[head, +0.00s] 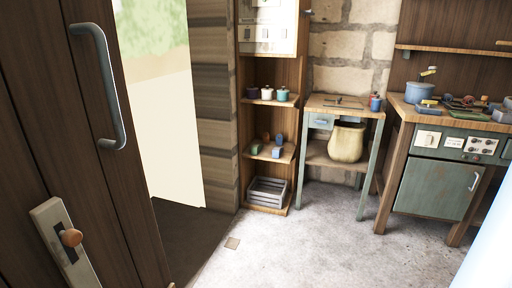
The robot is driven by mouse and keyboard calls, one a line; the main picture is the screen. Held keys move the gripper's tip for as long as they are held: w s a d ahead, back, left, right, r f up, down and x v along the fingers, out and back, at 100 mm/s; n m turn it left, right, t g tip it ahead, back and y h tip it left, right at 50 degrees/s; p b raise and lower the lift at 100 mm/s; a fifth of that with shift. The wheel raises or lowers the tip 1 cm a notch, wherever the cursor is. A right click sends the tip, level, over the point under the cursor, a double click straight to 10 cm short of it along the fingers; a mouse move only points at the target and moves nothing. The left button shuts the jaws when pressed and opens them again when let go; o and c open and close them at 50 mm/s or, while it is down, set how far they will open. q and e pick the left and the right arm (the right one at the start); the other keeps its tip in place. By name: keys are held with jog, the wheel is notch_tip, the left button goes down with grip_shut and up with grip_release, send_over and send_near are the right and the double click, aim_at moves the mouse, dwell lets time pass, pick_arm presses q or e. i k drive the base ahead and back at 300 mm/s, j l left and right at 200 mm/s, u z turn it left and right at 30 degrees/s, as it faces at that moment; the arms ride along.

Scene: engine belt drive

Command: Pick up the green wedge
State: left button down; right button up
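A small green block (256,147) lies on the middle shelf of the tall wooden shelf unit. It may be the green wedge, but it is too small for me to be sure of its shape. A blue block (277,152) sits to its right, and small orange-brown pieces stand behind them. Neither of my grippers is in view.
A wooden door (125,180) with a metal handle stands close at left, beside a bright opening. A small table (345,107) holds a sack on its lower shelf. A cluttered workbench (405,108) stands at right. The grey floor (300,250) between is clear.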

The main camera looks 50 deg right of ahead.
aim_at(255, 149)
jog(key=z, duration=1.75)
jog(key=i+u, duration=0.15)
jog(key=u, duration=0.25)
jog(key=i+l+u, duration=0.1)
jog(key=u, duration=0.35)
jog(key=i+l+u, duration=0.25)
jog(key=l, duration=0.4)
jog(key=i+l+u, duration=0.3)
jog(key=l, duration=0.4)
jog(key=i+l+u, duration=0.15)
jog(key=l, duration=0.2)
